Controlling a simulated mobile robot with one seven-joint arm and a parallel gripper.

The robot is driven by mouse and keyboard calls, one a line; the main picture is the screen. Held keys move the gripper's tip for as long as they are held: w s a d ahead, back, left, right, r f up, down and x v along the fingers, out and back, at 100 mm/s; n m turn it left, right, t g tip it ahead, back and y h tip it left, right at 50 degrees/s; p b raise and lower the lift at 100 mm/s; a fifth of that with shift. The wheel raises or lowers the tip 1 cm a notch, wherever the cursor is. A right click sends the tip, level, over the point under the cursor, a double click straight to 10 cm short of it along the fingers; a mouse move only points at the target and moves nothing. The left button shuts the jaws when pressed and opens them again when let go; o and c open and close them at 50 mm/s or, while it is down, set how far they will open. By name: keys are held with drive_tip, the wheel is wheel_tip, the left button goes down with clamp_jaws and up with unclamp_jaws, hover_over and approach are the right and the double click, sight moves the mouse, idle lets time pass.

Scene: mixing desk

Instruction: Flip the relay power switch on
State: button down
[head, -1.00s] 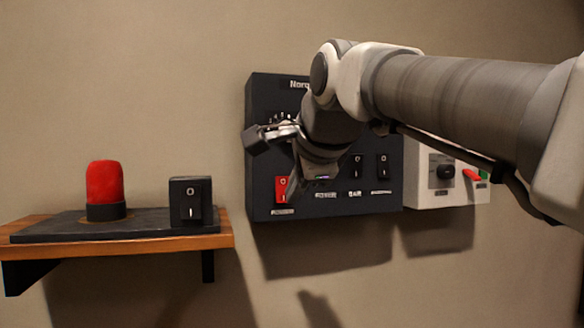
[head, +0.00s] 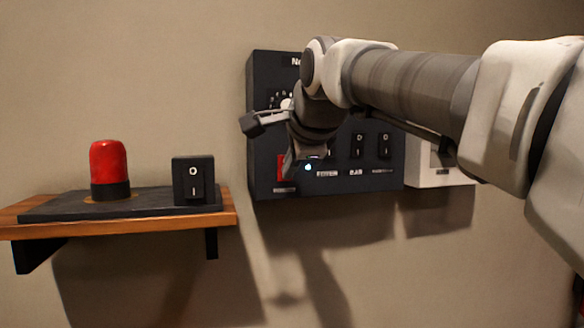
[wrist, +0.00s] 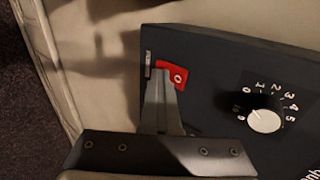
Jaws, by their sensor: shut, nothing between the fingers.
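The dark wall panel (head: 262,125) carries a red rocker switch (head: 282,165) at its lower left and black rockers (head: 371,146) to its right. The labels are too small to read, so I cannot tell which is the relay power switch. My gripper (wrist: 161,82) is shut and empty, with its fingertips over part of the red switch (wrist: 177,76) in the wrist view. My arm hides part of the panel in the head view.
A numbered dial (wrist: 264,121) sits on the panel near my gripper. A pale box (head: 432,165) adjoins the panel's right side. A wooden shelf (head: 228,218) at left holds a red lamp (head: 108,163) and a black rocker switch box (head: 193,180).

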drive_tip(key=shift+w+r+p, duration=0.1)
drive_tip(key=shift+r+p, duration=0.65)
drive_tip(key=shift+r, duration=0.1)
